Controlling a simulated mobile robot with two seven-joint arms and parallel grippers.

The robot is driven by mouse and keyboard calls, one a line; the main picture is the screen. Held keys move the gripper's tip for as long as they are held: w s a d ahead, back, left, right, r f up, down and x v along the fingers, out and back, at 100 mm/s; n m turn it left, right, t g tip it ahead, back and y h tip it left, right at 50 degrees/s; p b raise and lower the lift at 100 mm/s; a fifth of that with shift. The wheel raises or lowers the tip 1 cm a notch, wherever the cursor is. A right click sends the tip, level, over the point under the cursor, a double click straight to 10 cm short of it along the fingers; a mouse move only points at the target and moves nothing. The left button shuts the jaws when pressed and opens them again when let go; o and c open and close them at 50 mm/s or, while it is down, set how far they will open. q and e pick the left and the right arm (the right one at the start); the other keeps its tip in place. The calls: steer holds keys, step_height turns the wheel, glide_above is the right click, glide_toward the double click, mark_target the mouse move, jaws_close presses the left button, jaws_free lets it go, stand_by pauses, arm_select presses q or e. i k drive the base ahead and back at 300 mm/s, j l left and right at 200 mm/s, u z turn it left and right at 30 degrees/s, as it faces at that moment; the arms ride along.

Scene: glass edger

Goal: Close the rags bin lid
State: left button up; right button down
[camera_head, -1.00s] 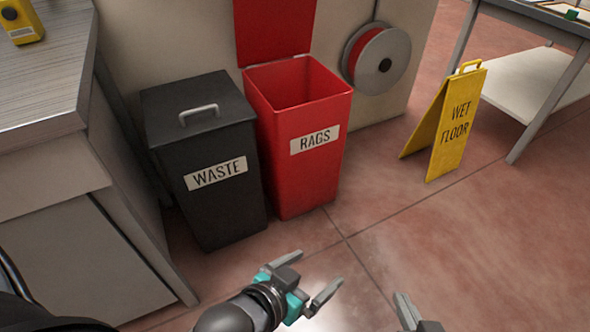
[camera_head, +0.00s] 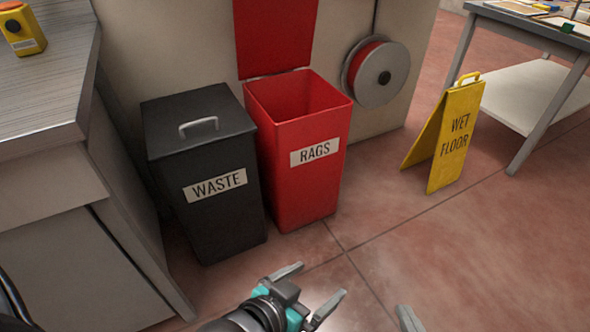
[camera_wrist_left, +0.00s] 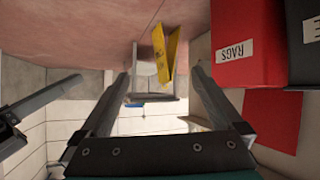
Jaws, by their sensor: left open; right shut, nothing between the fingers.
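The red rags bin (camera_head: 308,180) stands on the floor in the head view, with its lid (camera_head: 275,38) raised upright against the panel behind. The bin's mouth is open and its inside looks empty as far as it shows. The bin also shows at the upper right of the left wrist view (camera_wrist_left: 245,22). My left gripper (camera_head: 308,290) is open and empty, in front of and below the bin in the picture, apart from it. My right gripper (camera_head: 408,318) shows only as a finger tip at the bottom edge of the head view.
A black waste bin (camera_head: 208,180) with a shut, handled lid stands directly left of the rags bin. A grey counter (camera_head: 45,90) is at the left. A hose reel (camera_head: 380,75), a yellow wet-floor sign (camera_head: 455,140) and a table (camera_head: 540,100) are to the right. Floor in front is clear.

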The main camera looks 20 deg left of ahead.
mark_target(271, 36)
steer(key=i+u, duration=0.15)
steer(key=u, duration=0.25)
steer(key=i+u, duration=0.15)
steer(key=u, duration=0.3)
steer(key=i+u, duration=0.15)
steer(key=u, duration=0.25)
